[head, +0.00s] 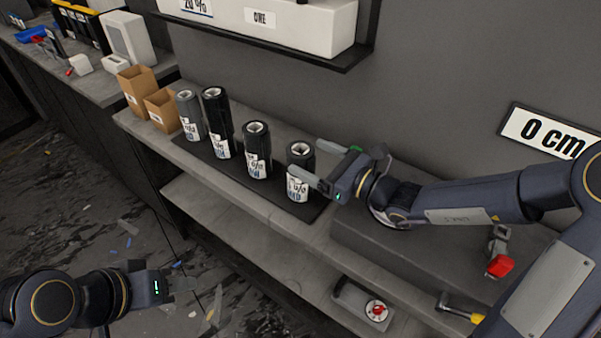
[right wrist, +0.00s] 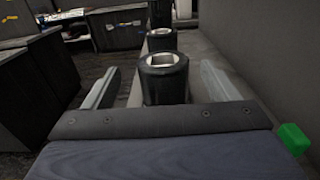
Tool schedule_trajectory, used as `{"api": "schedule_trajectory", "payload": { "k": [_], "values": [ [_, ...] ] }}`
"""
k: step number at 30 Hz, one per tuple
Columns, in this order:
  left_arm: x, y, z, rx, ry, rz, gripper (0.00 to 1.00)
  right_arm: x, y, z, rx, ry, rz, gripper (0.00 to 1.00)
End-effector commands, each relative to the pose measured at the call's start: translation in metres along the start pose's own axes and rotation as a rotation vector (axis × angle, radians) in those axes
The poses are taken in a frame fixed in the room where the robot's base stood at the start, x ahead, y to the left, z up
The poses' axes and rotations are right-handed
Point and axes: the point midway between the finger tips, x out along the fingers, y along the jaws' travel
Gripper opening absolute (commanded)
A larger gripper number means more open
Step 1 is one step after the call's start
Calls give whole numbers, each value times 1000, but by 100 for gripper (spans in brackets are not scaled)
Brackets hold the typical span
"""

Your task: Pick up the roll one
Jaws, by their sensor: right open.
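Several film rolls with white labels stand upright in a row on a dark mat on the grey shelf. The rightmost dark roll (head: 300,172) is between the two open fingers of my right gripper (head: 318,162). In the right wrist view this roll (right wrist: 164,82) stands between the fingers (right wrist: 158,88), with a gap on both sides. The other rolls are a black one (head: 257,150), a taller black one (head: 216,122) and a grey one (head: 189,115). My left gripper (head: 184,288) is low at the left, away from the shelf; its finger opening is unclear.
Two cardboard boxes (head: 137,88) stand left of the rolls. A wall shelf (head: 270,42) hangs above them. A grey block (head: 390,245) lies right of the mat, under my right arm. A red-handled tool (head: 498,262) is at the right.

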Motion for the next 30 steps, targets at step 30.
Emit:
{"api": "schedule_trajectory", "payload": {
  "k": [30],
  "values": [
    [-8, 4, -4, 0, 0, 0, 36, 59, -4, 3, -3, 1, 2, 41]
  ]
}}
